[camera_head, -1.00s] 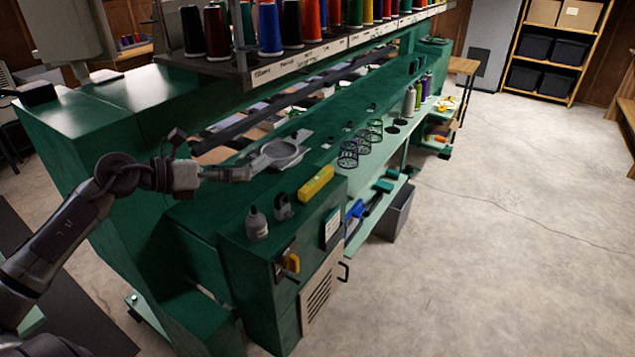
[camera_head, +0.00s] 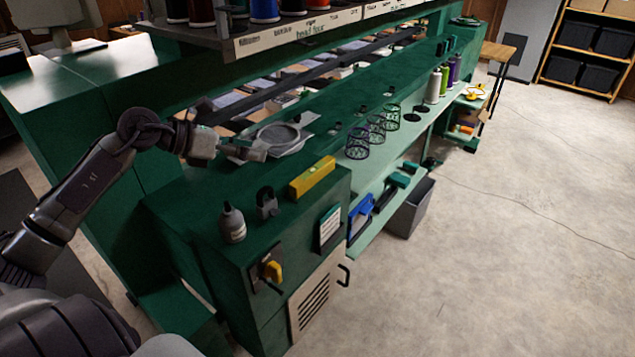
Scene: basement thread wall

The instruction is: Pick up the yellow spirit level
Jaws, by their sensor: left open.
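The yellow spirit level (camera_head: 312,178) lies on the green machine top (camera_head: 200,208), near the edge of its front corner. My left gripper (camera_head: 258,153) is above the machine top, up and to the left of the level and apart from it. It is open and holds nothing that I can see. Its fingers are small in the picture, in front of a grey round hoop plate (camera_head: 278,138). My right gripper is not in view.
A grey bottle (camera_head: 232,223) and a dark padlock-shaped item (camera_head: 267,202) stand left of the level. Dark wire baskets (camera_head: 357,143) stand to its right. A thread rack (camera_head: 300,32) hangs above the machine. The concrete floor (camera_head: 500,240) at right is clear.

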